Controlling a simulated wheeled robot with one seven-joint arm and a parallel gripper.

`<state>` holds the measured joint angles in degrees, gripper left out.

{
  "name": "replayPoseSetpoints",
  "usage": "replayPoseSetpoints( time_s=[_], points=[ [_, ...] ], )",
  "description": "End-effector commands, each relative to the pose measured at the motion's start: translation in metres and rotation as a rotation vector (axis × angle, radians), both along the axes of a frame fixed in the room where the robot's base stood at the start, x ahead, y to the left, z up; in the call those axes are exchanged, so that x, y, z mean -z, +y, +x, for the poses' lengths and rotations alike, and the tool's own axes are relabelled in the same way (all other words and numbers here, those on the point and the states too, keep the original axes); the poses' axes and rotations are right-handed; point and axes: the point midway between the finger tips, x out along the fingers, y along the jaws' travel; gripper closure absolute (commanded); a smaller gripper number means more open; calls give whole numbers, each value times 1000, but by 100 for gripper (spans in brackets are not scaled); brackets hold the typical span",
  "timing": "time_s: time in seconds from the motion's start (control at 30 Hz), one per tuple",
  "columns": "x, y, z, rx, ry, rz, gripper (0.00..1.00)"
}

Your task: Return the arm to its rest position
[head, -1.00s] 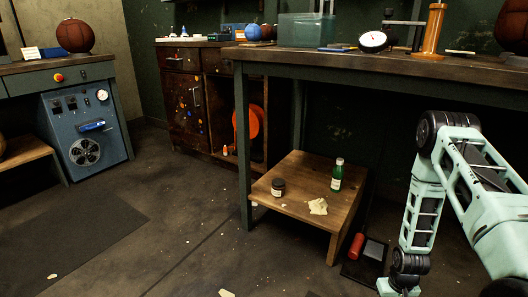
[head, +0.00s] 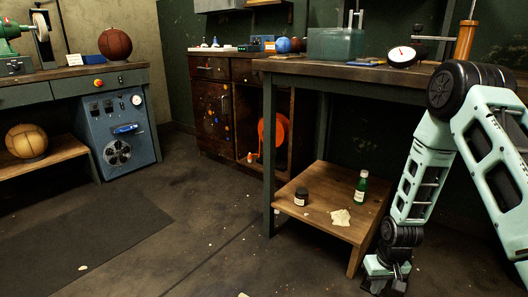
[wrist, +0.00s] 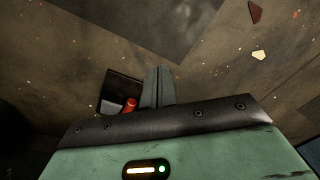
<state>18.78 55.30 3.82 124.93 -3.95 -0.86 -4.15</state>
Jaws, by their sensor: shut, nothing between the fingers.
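My pale green arm hangs at the right of the head view, bent at a large dark joint with its forearm running down. My gripper (head: 386,287) points down at the lower end, close to the bottom edge of the picture. In the wrist view my gripper (wrist: 158,76) shows its fingers together with nothing between them.
A low wooden stand (head: 325,225) with a dark jar (head: 301,197) and green bottle (head: 361,188) is left of my forearm, under the workbench (head: 340,73). A red cylinder (wrist: 130,105) lies by a dark tray (wrist: 118,88). Open floor lies left.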

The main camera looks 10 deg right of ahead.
Motion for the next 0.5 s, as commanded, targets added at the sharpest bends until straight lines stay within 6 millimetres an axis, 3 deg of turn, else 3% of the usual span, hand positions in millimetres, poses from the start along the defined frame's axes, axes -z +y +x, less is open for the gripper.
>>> replayPoseSetpoints(
  time_s=[0.1, 0.27, 0.37, 0.5],
  points=[
    [-60, 52, 14, -99, -18, 17, 100],
    [-138, 128, 5, -250, -23, 37, 100],
    [-182, 170, -16, -350, -23, 44, 100],
    [-237, 220, -59, -490, -21, 44, 100]
  ],
)
